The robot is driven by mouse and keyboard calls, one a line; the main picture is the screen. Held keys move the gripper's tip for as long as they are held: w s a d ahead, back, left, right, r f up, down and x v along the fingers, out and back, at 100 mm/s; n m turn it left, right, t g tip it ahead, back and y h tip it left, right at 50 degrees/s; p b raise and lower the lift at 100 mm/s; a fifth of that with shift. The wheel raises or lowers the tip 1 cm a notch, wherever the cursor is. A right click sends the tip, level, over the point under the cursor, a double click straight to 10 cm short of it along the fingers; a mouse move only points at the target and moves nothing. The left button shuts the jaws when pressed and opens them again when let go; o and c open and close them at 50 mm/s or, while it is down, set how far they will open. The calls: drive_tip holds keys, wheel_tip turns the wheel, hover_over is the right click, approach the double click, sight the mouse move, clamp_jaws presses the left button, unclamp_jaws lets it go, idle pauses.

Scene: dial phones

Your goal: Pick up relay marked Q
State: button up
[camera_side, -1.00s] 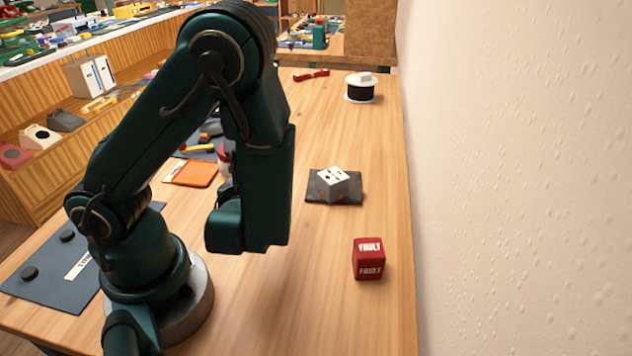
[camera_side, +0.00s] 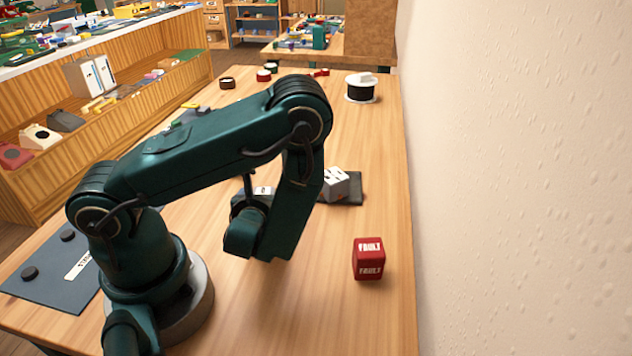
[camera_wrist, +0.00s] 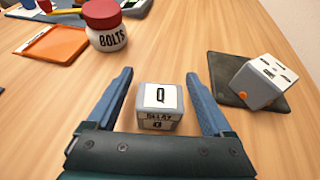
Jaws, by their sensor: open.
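The relay marked Q (camera_wrist: 159,100) is a small grey block with white labels, a Q on its top and RELAY on its front. It stands on the bare wooden table and also shows, partly hidden behind my arm, in the side view (camera_side: 264,190). My gripper (camera_wrist: 160,82) is open, with one blue finger on each side of the relay in the wrist view. Clear gaps show between the fingers and the block. I cannot tell how high the fingers are above the table.
Right of the relay, another grey-white block (camera_wrist: 268,80) sits tilted on a dark mat (camera_wrist: 222,68). A red-lidded BOLTS jar (camera_wrist: 104,26) and an orange tray (camera_wrist: 52,45) stand at upper left. A red FAULT block (camera_side: 369,258) is nearer the wall, with bare table around it.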

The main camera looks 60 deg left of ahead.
drive_tip(key=shift+w+a+f, duration=0.1)
drive_tip(key=shift+a, duration=0.05)
drive_tip(key=c, duration=1.3)
clamp_jaws()
drive_tip(key=shift+r, duration=0.2)
